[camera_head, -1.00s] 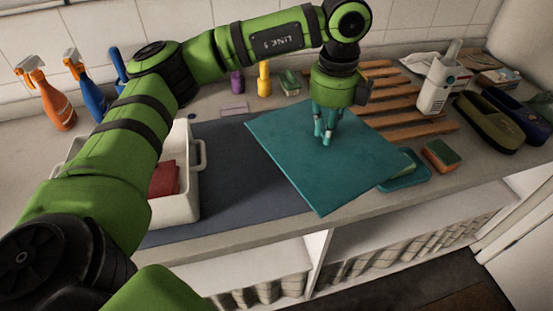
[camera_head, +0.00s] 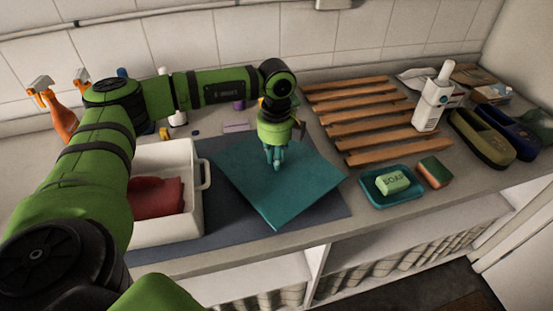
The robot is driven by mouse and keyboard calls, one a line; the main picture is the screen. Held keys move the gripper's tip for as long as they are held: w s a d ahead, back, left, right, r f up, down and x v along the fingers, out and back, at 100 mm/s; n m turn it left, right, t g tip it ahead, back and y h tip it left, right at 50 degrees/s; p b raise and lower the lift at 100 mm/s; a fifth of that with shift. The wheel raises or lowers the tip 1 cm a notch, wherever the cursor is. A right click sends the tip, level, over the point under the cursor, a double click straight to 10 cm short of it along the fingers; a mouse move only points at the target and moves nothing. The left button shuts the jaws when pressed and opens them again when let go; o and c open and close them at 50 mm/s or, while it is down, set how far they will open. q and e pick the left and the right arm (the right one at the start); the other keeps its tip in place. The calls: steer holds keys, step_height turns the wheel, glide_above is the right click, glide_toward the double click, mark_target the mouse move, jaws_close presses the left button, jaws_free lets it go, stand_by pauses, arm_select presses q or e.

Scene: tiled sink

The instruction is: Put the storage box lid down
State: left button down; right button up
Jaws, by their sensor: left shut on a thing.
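The storage box lid (camera_head: 292,192) is a flat teal square panel over the dark blue mat (camera_head: 325,210). My left gripper (camera_head: 275,163) is shut on the lid near its middle, from above. I cannot tell whether the lid touches the mat or hangs just above it. The white storage box (camera_head: 168,232) stands open to the left of the lid, with a red cloth (camera_head: 157,196) in it. My left arm hides part of the box's left side. My right gripper is not in view.
A slatted wooden rack (camera_head: 375,130) lies behind right. A teal dish (camera_head: 407,197) with a green soap (camera_head: 392,183) and a sponge (camera_head: 434,171) sit right of the lid. A white bottle (camera_head: 433,105) and shoes (camera_head: 480,137) are farther right. The counter's front edge is close.

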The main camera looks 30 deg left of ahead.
arm_select(q)
step_height(320, 180, down, 2)
steer(key=shift+f+p, duration=0.1)
steer(key=shift+p, duration=0.2)
steer(key=shift+f, duration=0.1)
steer(key=shift+f, duration=0.1)
steer(key=c, duration=1.2)
jaws_free()
steer(key=shift+o, duration=0.2)
